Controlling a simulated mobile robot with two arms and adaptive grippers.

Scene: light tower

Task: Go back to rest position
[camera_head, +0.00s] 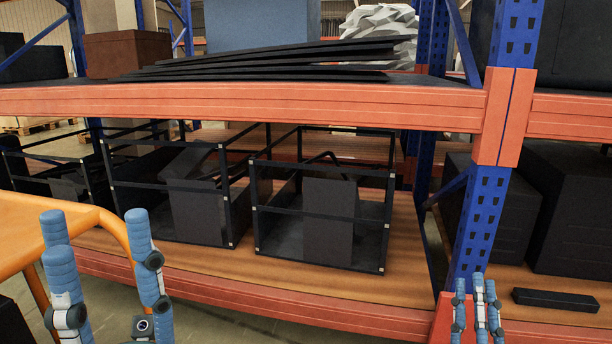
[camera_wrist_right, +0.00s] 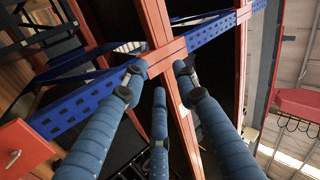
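My left gripper (camera_head: 95,216) is at the lower left of the head view. Its blue padded fingers stand up, well apart, with nothing between them. My right gripper (camera_head: 476,283) is at the lower right of the head view, in front of the rack's blue upright. In the right wrist view (camera_wrist_right: 159,76) its three blue fingers are spread with a gap between the tips and hold nothing. Both grippers appear apart from the rack. The lower parts of both arms are cut off by the frame edge.
A rack with orange beams (camera_head: 250,102) and a blue upright (camera_head: 484,215) stands ahead. Wire-frame crates (camera_head: 320,215) with dark boxes sit on its lower shelf. Black flat panels (camera_head: 270,66) lie above. An orange-yellow railing (camera_head: 60,215) is close to my left gripper.

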